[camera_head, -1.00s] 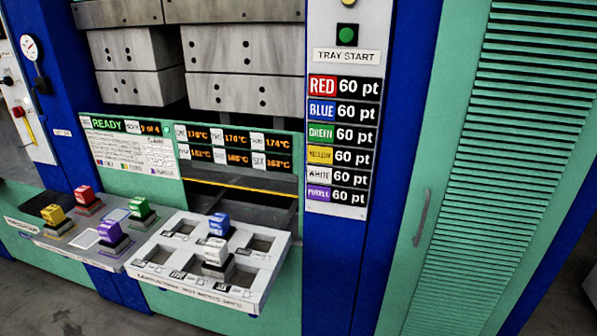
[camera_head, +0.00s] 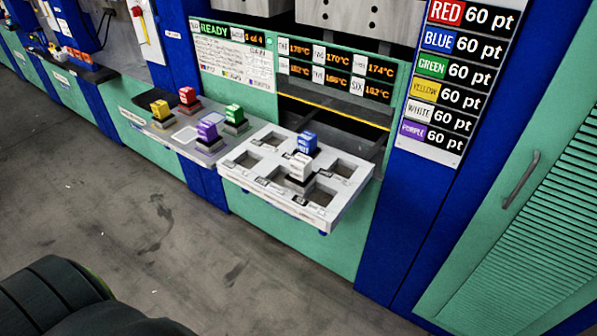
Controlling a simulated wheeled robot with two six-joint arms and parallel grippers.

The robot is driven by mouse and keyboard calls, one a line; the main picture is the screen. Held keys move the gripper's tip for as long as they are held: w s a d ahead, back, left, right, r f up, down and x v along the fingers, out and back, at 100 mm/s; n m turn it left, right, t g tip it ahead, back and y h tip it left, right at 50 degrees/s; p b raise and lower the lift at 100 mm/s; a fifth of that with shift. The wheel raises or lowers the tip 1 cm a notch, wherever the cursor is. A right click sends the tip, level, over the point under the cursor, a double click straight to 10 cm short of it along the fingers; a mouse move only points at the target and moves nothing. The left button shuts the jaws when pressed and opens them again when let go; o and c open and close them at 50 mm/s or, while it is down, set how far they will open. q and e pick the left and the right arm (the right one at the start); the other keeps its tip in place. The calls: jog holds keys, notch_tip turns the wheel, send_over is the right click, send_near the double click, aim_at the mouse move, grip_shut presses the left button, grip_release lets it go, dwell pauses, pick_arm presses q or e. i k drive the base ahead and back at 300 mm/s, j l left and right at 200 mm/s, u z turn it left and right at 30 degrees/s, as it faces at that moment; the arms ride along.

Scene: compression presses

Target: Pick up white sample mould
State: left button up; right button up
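The white sample mould (camera_head: 300,166) stands upright in a front-middle slot of the white press tray (camera_head: 330,218). The blue mould (camera_head: 307,142) stands right behind it in the same tray. Several tray slots around them look empty. Neither of my grippers is in view, so nothing shows of their opening or what they hold.
A grey shelf (camera_head: 208,158) left of the tray holds yellow (camera_head: 160,109), red (camera_head: 187,95), purple (camera_head: 207,131) and green (camera_head: 234,114) moulds. A blue column (camera_head: 405,240) and a green louvred door (camera_head: 530,220) stand at right. The grey floor (camera_head: 130,200) in front is clear.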

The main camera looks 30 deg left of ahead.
aim_at(301, 177)
jog(key=i+l, duration=0.65)
jog(key=i, duration=0.15)
